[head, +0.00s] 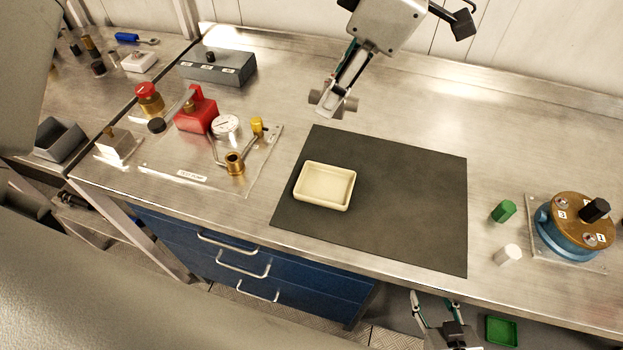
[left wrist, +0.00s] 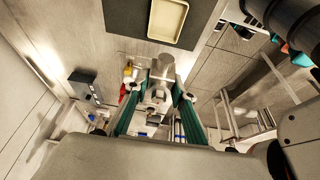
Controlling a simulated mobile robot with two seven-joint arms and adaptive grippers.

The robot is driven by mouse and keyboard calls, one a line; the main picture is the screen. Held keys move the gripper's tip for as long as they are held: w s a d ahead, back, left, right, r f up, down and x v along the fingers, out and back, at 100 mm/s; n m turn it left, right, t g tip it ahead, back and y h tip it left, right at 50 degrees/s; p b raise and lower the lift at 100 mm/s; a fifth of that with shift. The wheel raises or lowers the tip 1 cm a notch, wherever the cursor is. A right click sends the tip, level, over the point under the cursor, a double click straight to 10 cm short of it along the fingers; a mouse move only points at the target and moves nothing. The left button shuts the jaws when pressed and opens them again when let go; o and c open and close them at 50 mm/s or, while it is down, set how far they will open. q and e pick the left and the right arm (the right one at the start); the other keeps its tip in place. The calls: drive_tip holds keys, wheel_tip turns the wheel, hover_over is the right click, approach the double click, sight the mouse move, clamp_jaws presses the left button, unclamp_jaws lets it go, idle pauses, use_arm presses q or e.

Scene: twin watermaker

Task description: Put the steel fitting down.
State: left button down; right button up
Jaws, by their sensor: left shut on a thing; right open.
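The steel fitting (head: 350,104) is a small grey metal piece with a cylindrical part. My left gripper (head: 333,98) is shut on it above the bench, just behind the back left corner of the dark mat (head: 410,200). The fingers partly hide the fitting. In the left wrist view, the fitting (left wrist: 165,72) sits between the fingertips, with the cream tray (left wrist: 181,20) beyond it. In the head view the tray (head: 324,204) lies empty on the mat's left part. My right gripper (head: 434,300) is open and empty, in front of the bench's front edge.
Left of the mat is a clear plate with a gauge (head: 226,127), a red block (head: 196,112) and brass parts. A grey box (head: 218,67) stands behind. At right are a green piece (head: 503,211), a white piece (head: 508,255) and a round blue-brown unit (head: 575,225). Most of the mat is clear.

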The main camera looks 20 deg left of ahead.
sight(317, 185)
use_arm(q)
drive_tip(key=shift+a, duration=0.25)
drive_tip(key=shift+f, duration=0.2)
wheel_tip(317, 185, down, 20)
drive_tip(key=shift+r, duration=0.2)
drive_tip(key=shift+f, duration=0.2)
drive_tip(key=c, duration=2)
unclamp_jaws()
drive_tip(key=shift+o, duration=0.2)
drive_tip(key=shift+r, duration=0.15)
